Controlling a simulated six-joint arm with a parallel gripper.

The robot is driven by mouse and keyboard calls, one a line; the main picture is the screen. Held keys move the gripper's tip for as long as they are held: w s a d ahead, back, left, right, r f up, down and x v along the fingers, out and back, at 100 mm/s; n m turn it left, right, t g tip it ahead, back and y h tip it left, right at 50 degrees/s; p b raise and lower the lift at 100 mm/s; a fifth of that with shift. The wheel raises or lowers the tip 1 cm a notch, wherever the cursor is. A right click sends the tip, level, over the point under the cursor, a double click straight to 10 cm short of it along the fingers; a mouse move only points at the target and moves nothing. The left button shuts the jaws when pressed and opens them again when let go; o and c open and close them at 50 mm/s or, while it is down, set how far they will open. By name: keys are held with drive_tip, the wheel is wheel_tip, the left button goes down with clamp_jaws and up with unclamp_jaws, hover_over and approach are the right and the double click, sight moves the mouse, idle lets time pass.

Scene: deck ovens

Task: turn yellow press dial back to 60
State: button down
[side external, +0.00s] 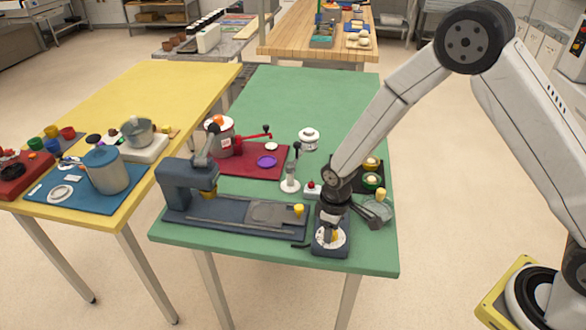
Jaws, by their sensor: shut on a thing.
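My gripper (330,232) points down over a small dark blue box (330,251) with a round white dial face (321,241) at the front of the green table. It is shut on the yellow press dial at the middle of that face. The fingers hide most of the dial, so its pointer and the numbers cannot be read. The dark blue press (186,183) stands just left, with a long base plate and a yellow knob (298,210) at its right end.
A red mat (250,168) with a pot and red-handled lever lies behind the press. The green table's back is clear.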

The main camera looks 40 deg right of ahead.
drive_tip(key=shift+n, duration=1.7)
drive_tip(key=shift+c, duration=1.1)
unclamp_jaws()
drive_tip(key=shift+r, duration=0.2)
drive_tip(key=shift+r, duration=3.75)
